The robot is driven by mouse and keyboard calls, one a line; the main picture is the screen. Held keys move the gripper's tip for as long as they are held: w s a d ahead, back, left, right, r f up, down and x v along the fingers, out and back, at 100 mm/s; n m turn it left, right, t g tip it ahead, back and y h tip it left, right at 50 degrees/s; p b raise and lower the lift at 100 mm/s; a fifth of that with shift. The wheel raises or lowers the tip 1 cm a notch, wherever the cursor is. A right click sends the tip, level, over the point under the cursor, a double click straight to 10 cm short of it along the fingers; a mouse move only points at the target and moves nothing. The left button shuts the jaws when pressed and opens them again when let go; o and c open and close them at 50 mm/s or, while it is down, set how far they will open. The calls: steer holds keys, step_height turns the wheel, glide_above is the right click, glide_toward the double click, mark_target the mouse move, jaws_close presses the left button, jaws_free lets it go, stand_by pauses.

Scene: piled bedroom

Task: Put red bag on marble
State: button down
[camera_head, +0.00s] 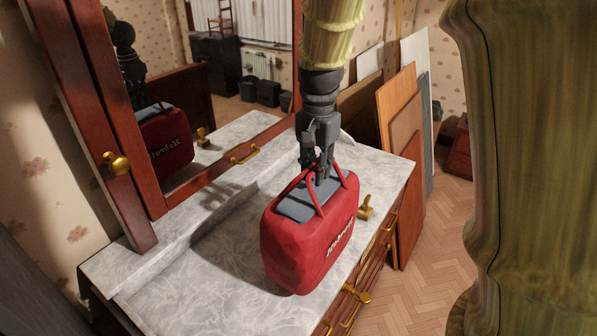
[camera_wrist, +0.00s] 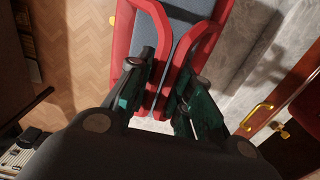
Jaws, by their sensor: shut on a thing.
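The red bag (camera_head: 310,238) has a grey-blue top, two red handles and lettering on its side. It is upright at the front right part of the grey marble top (camera_head: 190,285) of a dresser. I cannot tell whether its base touches the marble. My gripper (camera_head: 323,176) points down at the top of the bag and is shut on it at the handles. In the wrist view the fingers of my gripper (camera_wrist: 168,100) are at the red handles of the bag (camera_wrist: 205,45). The marble (camera_wrist: 245,50) shows beside the bag there.
A mirror (camera_head: 225,110) in a dark red wood frame stands behind the marble and reflects the bag. A small brass object (camera_head: 365,208) is near the bag's right side. Several boards (camera_head: 400,120) lean at the right end. Free marble lies left of the bag.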

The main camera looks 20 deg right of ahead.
steer(key=w, duration=0.2)
steer(key=w+b, duration=0.1)
steer(key=w, duration=0.5)
steer(key=shift+w+a+f+b, duration=0.2)
steer(key=shift+a+f+b, duration=0.1)
steer(key=shift+f, duration=0.1)
step_height(320, 180, down, 4)
steer(key=b, duration=0.4)
steer(key=shift+r, duration=0.25)
steer(key=c, duration=1.3)
jaws_free()
steer(key=shift+f, duration=0.1)
steer(key=shift+s, duration=0.1)
step_height(320, 180, up, 12)
steer(key=b, duration=0.2)
steer(key=shift+b, duration=0.35)
